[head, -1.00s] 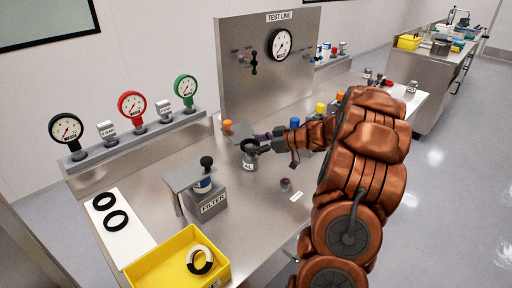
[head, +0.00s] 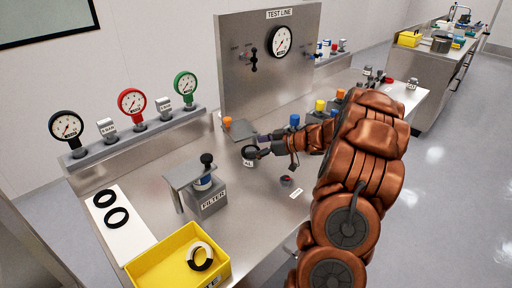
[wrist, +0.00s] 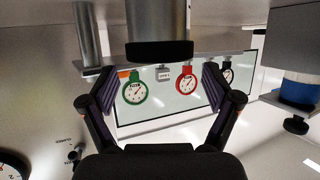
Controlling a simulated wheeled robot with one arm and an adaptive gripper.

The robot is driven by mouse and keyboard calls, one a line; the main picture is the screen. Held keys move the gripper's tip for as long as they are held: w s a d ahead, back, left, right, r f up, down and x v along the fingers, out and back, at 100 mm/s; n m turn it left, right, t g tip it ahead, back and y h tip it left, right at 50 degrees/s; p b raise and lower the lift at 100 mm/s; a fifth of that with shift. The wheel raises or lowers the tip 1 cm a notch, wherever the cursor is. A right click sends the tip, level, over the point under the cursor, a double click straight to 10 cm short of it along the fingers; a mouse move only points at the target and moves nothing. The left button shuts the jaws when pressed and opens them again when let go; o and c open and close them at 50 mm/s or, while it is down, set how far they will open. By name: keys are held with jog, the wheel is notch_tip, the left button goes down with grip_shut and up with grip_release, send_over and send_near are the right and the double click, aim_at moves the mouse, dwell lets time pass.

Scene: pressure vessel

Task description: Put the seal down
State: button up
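A black ring-shaped seal (head: 249,151) sits on top of the small grey metal cylinder (head: 248,163), whose label is partly legible, near the middle of the bench. In the upside-down wrist view the black seal (wrist: 160,51) caps the metal cylinder (wrist: 154,19). My gripper (head: 260,146) is beside the cylinder, to its right. Its fingers (wrist: 158,88) are spread wide with clear space between them, and they hold nothing. Two more black rings (head: 104,198) lie on a white mat (head: 128,240) at the left.
The filter block (head: 207,196) with its plate and black knob stands left of the cylinder. A yellow bin (head: 150,272) with a black-and-white ring (head: 200,256) is at the front. Gauges (head: 132,103) line the back left. The test panel (head: 230,90) rises behind. Bench between filter and cylinder is clear.

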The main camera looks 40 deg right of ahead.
dwell(0.3)
jog(key=shift+s+d+r, duration=0.1)
jog(key=shift+r, duration=0.3)
jog(key=b+v, duration=0.2)
jog(key=v, duration=0.9)
jog(key=shift+s+d, duration=0.2)
jog(key=shift+s, duration=0.1)
jog(key=w+r+m+t+h, duration=0.1)
jog(key=w+r+m+h, duration=0.3)
jog(key=w+r+h, duration=0.75)
jog(key=s+a+f+g+y, duration=0.1)
jog(key=s+a+f+g, duration=0.3)
jog(key=s+a, duration=0.7)
jog(key=s+a+f+m+g+y, duration=0.1)
jog(key=s+a+f+g, duration=0.4)
jog(key=s+a, duration=0.7)
jog(key=s+a+f+m+g+y, duration=0.1)
jog(key=s+a+f+g+y, duration=0.2)
jog(key=s+a, duration=0.8)
jog(key=s+f+g, duration=0.2)
jog(key=s, duration=0.4)
jog(key=shift+s+a, duration=0.2)
jog(key=shift+a, duration=0.1)
